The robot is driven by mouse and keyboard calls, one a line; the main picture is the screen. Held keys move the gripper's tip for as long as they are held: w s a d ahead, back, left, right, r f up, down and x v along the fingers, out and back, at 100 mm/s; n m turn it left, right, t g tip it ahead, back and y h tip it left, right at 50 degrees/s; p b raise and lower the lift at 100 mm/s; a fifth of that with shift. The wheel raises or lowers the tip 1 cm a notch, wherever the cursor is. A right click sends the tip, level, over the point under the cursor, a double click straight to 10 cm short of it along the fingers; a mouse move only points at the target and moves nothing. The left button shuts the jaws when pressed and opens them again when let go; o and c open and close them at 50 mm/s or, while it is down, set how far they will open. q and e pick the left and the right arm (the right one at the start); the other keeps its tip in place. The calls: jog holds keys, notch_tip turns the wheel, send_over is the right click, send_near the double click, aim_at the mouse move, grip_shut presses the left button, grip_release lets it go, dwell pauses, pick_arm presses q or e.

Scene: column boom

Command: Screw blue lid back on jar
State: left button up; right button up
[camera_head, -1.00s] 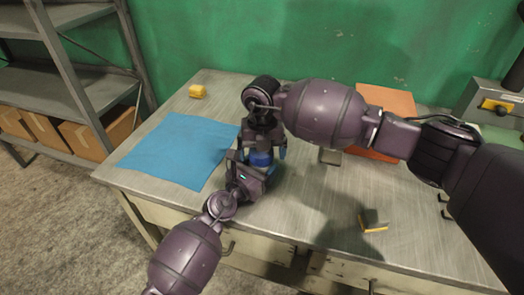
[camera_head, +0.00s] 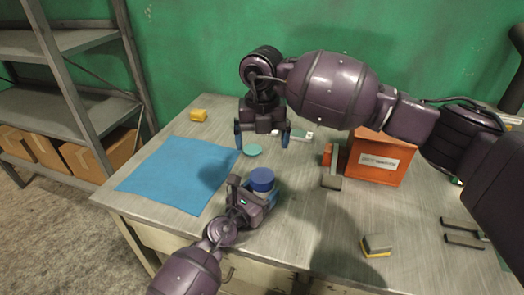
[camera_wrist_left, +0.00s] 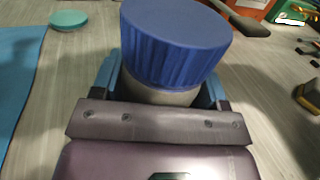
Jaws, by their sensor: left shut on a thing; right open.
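The blue lid (camera_head: 262,178) sits on top of the pale jar (camera_wrist_left: 160,94); the ribbed lid (camera_wrist_left: 176,42) fills the upper middle of the left wrist view. How tightly it is seated I cannot tell. My left gripper (camera_head: 257,198) is shut around the jar's body below the lid and holds the jar upright at the table's near side. Most of the jar is hidden by the lid and this gripper. My right gripper (camera_head: 262,139) is open and empty, fingers pointing down, above and behind the lid and apart from it.
A blue mat (camera_head: 180,175) lies left of the jar, with a yellow block (camera_head: 198,115) behind it. A teal disc (camera_head: 252,150) lies behind the jar. An orange box (camera_head: 378,165) stands right. A grey-and-yellow block (camera_head: 376,245) lies front right. The table right of the jar is largely clear.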

jog(key=shift+r, duration=0.25)
pick_arm(q)
jog(key=o, duration=1.8)
jog(key=p+v, duration=0.1)
jog(key=v, duration=0.8)
jog(key=shift+s+a, duration=0.1)
jog(key=shift+s, duration=0.05)
jog(key=shift+s+a, duration=0.4)
jog(key=shift+s, duration=0.2)
pick_arm(e)
jog(key=shift+r, duration=0.8)
